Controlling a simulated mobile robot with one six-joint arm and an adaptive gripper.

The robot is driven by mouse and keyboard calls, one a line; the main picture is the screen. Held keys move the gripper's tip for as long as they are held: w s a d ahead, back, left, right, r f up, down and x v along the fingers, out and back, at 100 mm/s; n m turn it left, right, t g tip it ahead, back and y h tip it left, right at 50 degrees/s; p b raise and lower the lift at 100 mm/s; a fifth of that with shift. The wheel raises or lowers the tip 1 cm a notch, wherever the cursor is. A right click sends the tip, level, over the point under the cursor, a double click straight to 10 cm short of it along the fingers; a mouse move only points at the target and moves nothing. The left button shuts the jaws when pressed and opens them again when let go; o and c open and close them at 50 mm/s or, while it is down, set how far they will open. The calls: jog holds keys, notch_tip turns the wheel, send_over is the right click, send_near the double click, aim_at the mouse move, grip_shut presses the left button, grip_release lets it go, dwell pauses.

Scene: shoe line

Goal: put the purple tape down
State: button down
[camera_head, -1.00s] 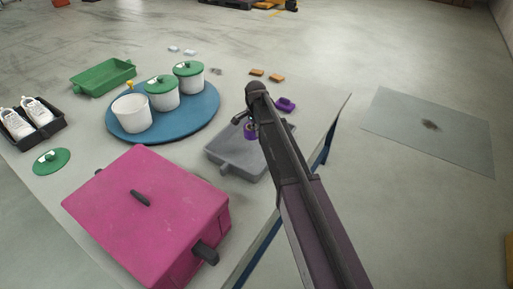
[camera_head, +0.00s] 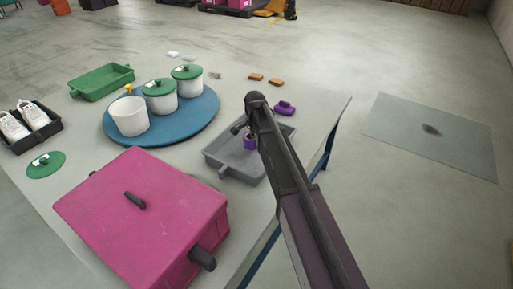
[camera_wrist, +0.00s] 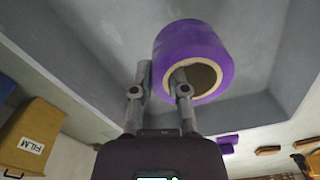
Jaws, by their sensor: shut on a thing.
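The purple tape (camera_wrist: 187,43) is a roll with a pale core, seen close up in the wrist view. My gripper (camera_wrist: 163,75) is shut on the wall of the roll, with one finger in its core and the other outside. In the head view the tape (camera_head: 250,143) is at the grey tray (camera_head: 234,161), partly hidden by my gripper (camera_head: 243,128) and arm. The grey tray's walls surround the roll in the wrist view. I cannot tell whether the roll touches the tray floor.
The pink box (camera_head: 150,215) stands in front of the tray. A blue round board (camera_head: 205,122) with white pots is to its left. A small purple object (camera_head: 285,107) and orange pieces (camera_head: 256,77) lie behind it. The table's right edge is close.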

aim_at(255, 148)
jog(key=shift+f+b, duration=1.4)
jog(key=shift+f, duration=0.3)
jog(key=shift+f, duration=0.1)
jog(key=c, duration=0.6)
grip_release()
jog(key=shift+c, duration=0.2)
notch_tip(255, 148, up, 12)
jog(key=p, duration=1.2)
jog(key=s+d+n, duration=0.5)
jog(key=s+d, duration=0.3)
jog(key=s, duration=0.5)
jog(key=s+d+n, duration=0.5)
jog(key=s+d, duration=0.3)
jog(key=s, duration=0.5)
jog(key=shift+s+n, duration=0.25)
jog(key=shift+n, duration=0.05)
